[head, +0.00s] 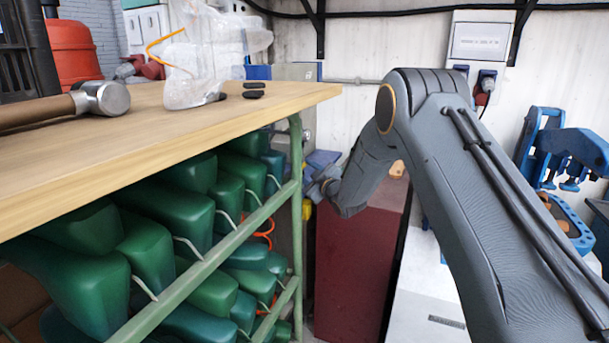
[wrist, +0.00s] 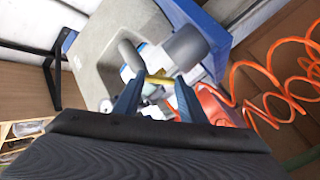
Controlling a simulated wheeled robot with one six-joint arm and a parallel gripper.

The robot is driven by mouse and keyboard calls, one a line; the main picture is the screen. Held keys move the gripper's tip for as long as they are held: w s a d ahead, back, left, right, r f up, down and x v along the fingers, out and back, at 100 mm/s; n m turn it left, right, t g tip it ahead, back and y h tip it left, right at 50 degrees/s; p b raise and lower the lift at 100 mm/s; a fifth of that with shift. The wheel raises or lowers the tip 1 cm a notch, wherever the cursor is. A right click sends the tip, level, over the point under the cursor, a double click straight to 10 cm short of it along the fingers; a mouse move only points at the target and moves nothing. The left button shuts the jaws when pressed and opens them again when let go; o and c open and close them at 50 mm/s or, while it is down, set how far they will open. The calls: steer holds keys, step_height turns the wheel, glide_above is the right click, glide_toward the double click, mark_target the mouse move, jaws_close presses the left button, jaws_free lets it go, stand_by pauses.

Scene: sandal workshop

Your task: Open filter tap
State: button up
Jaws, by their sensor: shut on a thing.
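In the wrist view, the two fingers of my gripper (wrist: 157,84) reach forward with a small yellow, brass-like piece (wrist: 158,77) between their tips. It looks like the handle of the filter tap, and my gripper is shut on it. A grey cylinder (wrist: 187,46) and a smaller grey rounded part (wrist: 130,54) stand just beyond the fingertips. The tap's body is mostly hidden by the fingers, and its turn angle cannot be told. In the head view, my gripper (head: 322,186) is small and partly hidden, just past the green rack post beside the dark red cabinet.
Orange coiled hose (wrist: 285,80) hangs right of the fingers in the wrist view. A grey basin-like unit (wrist: 97,42) and a blue panel (wrist: 212,35) lie behind. A wooden bench (head: 160,130) over green lasts stands left; a dark red cabinet (head: 355,265) stands below my arm.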

steer(key=n+b, duration=0.8)
steer(key=n, duration=0.2)
steer(key=shift+f+b, duration=0.1)
steer(key=shift+b, duration=0.2)
stand_by(0.4)
steer(key=o, duration=1.1)
steer(key=shift+c, duration=0.2)
steer(key=shift+s, duration=0.1)
steer(key=v, duration=0.7)
steer(key=shift+s+d+b, duration=0.2)
steer(key=shift+s+b, duration=0.15)
steer(key=shift+b, duration=0.1)
steer(key=shift+d, duration=0.1)
